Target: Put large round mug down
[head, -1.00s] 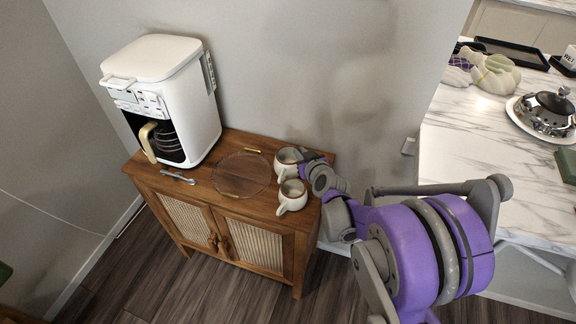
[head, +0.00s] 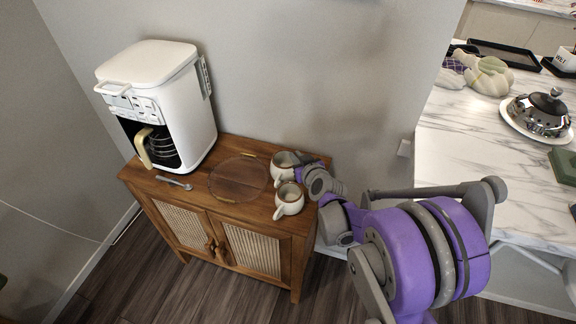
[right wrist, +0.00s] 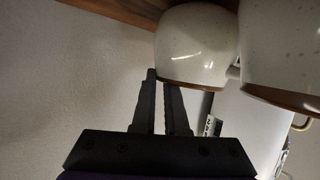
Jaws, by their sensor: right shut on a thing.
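Two similar speckled cream mugs with brown rims stand close together at the right end of the cabinet top. The back mug (head: 281,162) has my right gripper (head: 299,174) at its right side; the front mug (head: 288,200) is just in front. In the right wrist view, which looks inverted, the two dark fingers (right wrist: 166,108) are close together at the rim of the nearer mug (right wrist: 196,45), shut on it. The other mug (right wrist: 282,50) is beside it. I cannot tell whether the held mug's base touches the wood. My left gripper is not in view.
The wooden cabinet (head: 228,224) carries a white coffee maker (head: 165,100) at left, a spoon (head: 174,183) and a clear round disc (head: 238,179) in the middle. The wall is close behind. A marble counter (head: 455,140) stands to the right.

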